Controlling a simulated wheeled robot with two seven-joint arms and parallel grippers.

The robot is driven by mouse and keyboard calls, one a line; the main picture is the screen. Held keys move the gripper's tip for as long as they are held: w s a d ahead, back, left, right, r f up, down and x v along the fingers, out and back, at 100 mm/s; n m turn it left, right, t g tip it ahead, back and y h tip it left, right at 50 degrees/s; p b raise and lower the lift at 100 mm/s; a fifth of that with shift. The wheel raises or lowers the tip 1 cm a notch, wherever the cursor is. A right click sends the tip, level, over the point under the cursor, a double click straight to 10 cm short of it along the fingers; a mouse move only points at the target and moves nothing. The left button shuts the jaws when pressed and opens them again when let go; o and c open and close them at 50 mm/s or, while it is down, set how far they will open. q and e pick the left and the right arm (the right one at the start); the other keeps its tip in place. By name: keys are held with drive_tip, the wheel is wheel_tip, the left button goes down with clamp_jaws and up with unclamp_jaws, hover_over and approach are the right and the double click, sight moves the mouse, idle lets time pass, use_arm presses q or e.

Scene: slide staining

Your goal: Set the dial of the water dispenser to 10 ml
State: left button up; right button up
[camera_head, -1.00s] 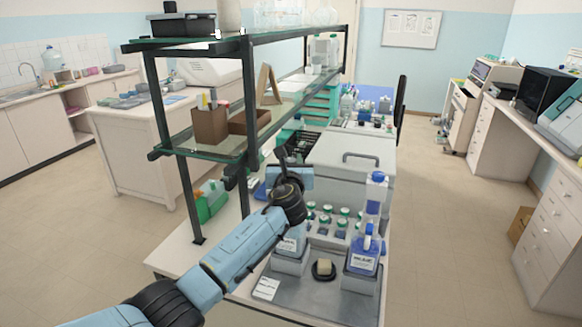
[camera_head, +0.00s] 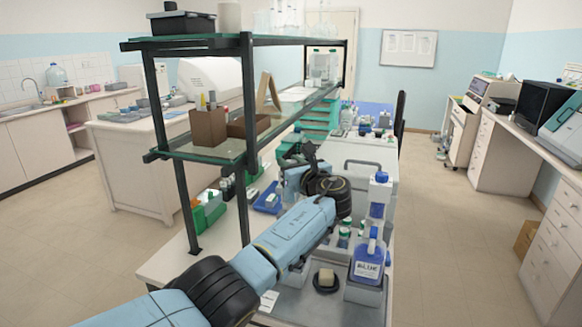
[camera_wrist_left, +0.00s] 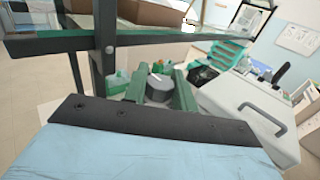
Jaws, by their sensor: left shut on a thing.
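My left gripper (camera_wrist_left: 160,92) shows in the left wrist view with its two green fingers on either side of a dark grey round knob, the dial (camera_wrist_left: 159,90). The fingers are shut on it. A small pale mark shows on its top. In the head view my left arm reaches over the bench, and its wrist covers the fingertips. The body of the water dispenser is hidden behind the arm, and I cannot read the dial's setting. My right gripper is in no view.
A bottle marked BLUE (camera_head: 368,262) stands right of my arm on a grey tray (camera_head: 300,303). A dark round holder with a beige block (camera_head: 326,278) is beside it. A white box with a handle (camera_head: 372,150) stands behind. The shelf's dark post (camera_head: 247,120) is close on the left.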

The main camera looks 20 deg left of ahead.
use_arm(q)
drive_tip(key=o, duration=1)
drive_tip(key=v, duration=1.3)
drive_tip(key=shift+b, duration=0.3)
drive_tip(key=shift+s+d, duration=0.1)
drive_tip(key=shift+s, duration=0.05)
